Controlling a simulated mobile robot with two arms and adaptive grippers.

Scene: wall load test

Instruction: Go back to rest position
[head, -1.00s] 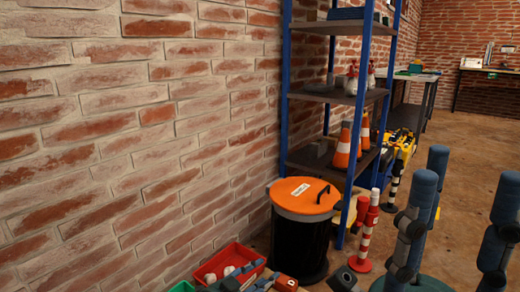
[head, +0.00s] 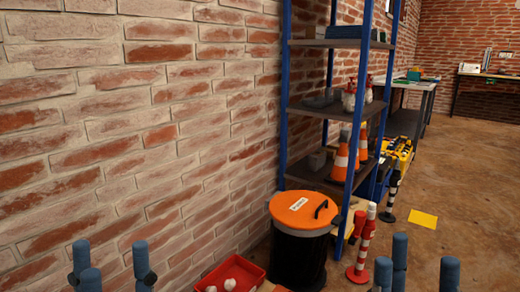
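My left gripper (head: 112,268) shows at the bottom left of the head view. Its blue-grey fingers point up, spread apart, with nothing between them. My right gripper (head: 419,273) shows at the bottom right, also with its fingers up, apart and empty. Only the upper parts of the fingers show; both palms and the arms are below the picture edge. The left gripper is in front of the brick wall, and the right one is in front of the open floor.
A black bin with an orange lid (head: 304,209) stands by a blue-framed shelf (head: 325,103). A red crate (head: 258,272) holding white round things is at the bottom. A red-and-white post (head: 363,248) stands right of the bin. A yellow sheet (head: 423,219) lies on open floor.

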